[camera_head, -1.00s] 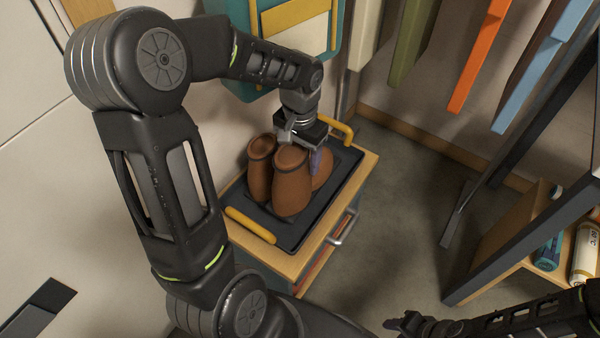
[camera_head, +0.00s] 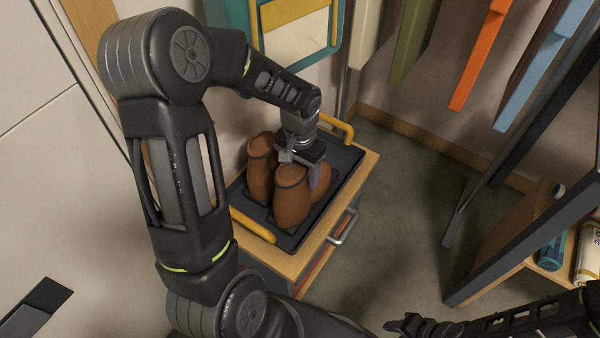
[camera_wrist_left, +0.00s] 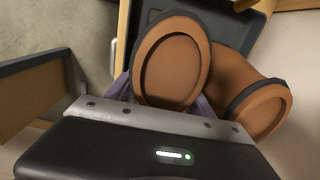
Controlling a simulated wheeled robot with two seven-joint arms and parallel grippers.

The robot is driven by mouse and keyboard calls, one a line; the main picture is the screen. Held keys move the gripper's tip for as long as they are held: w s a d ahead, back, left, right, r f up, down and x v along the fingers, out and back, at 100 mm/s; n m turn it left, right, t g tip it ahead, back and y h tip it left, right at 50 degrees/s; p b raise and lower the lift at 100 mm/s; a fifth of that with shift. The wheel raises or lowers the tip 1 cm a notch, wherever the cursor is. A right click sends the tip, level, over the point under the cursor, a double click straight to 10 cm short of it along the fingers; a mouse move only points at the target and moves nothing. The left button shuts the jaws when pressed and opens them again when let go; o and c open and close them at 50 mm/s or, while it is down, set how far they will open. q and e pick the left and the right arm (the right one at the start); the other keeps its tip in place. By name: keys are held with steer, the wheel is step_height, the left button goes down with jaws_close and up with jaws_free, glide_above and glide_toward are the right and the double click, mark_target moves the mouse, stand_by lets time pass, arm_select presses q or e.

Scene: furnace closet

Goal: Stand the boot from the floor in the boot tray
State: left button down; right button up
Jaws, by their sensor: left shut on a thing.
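The dark boot tray (camera_head: 350,158) with yellow handles lies on a small wooden cabinet. Two brown boots are at the tray. One boot (camera_head: 260,168) stands upright on the left. The other boot (camera_head: 292,200) is close beside it on the right, upright or nearly so. My left gripper (camera_head: 312,172) is shut on this right boot; in the left wrist view its oval opening (camera_wrist_left: 172,72) lies between the purple fingers. The left boot's opening (camera_wrist_left: 262,110) shows beside it. The soles are hidden, so contact with the tray is unclear. My right gripper (camera_head: 408,325) is at the bottom, away from the tray.
The cabinet top (camera_head: 366,170) is narrow, with a metal drawer handle (camera_head: 344,228) in front. A teal and yellow thing (camera_head: 297,35) is on the wall behind. Coloured panels (camera_head: 478,55) hang at upper right. A shelf with bottles (camera_head: 553,250) stands right. The floor between is clear.

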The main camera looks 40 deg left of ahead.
arm_select(q)
steer(key=shift+f, duration=0.15)
steer(key=shift+c, duration=1.8)
jaws_free()
steer(key=shift+r, duration=0.5)
step_height(320, 180, up, 12)
steer(key=shift+f+p, duration=0.25)
steer(key=shift+p, duration=0.85)
